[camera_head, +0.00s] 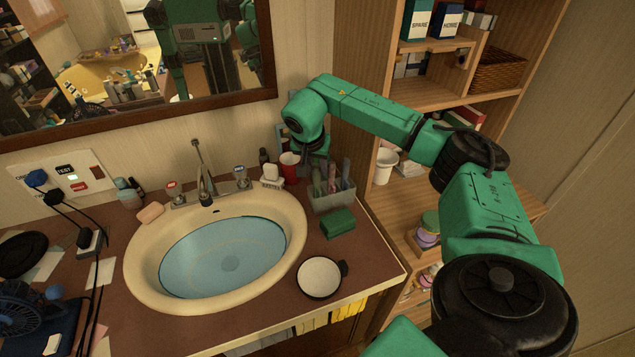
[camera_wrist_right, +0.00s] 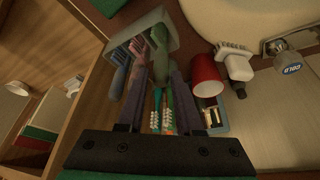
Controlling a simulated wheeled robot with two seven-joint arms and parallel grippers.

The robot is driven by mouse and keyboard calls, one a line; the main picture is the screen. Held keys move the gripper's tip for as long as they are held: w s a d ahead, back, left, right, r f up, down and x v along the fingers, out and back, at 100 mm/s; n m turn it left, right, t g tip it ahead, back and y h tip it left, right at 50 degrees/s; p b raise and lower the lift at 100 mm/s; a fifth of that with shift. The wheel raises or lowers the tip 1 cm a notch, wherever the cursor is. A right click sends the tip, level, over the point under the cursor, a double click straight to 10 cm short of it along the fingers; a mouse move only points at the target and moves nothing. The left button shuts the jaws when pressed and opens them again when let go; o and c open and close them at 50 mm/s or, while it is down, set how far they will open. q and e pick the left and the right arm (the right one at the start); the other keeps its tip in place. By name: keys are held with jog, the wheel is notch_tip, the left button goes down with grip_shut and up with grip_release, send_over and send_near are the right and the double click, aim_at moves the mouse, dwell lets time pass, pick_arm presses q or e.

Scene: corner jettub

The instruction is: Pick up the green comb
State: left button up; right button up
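A grey holder (camera_head: 333,203) stands right of the sink with several upright combs or brushes in it. A slim green item (camera_head: 332,172), which looks like the green comb, stands among them. In the right wrist view the green item (camera_wrist_right: 159,48) rises from the holder (camera_wrist_right: 158,18), beside a pink one and blue ones. My left gripper is not in view.
Toothbrushes (camera_wrist_right: 162,118) show between the fingers, close to the palm. A red cup (camera_head: 289,166) and a white brush (camera_head: 271,174) stand left of the holder. Shelves (camera_head: 430,95) rise at right.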

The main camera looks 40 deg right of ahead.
aim_at(318, 189)
jog(key=x, duration=0.3)
jog(key=shift+f, duration=0.2)
grip_shut()
dwell(1.1)
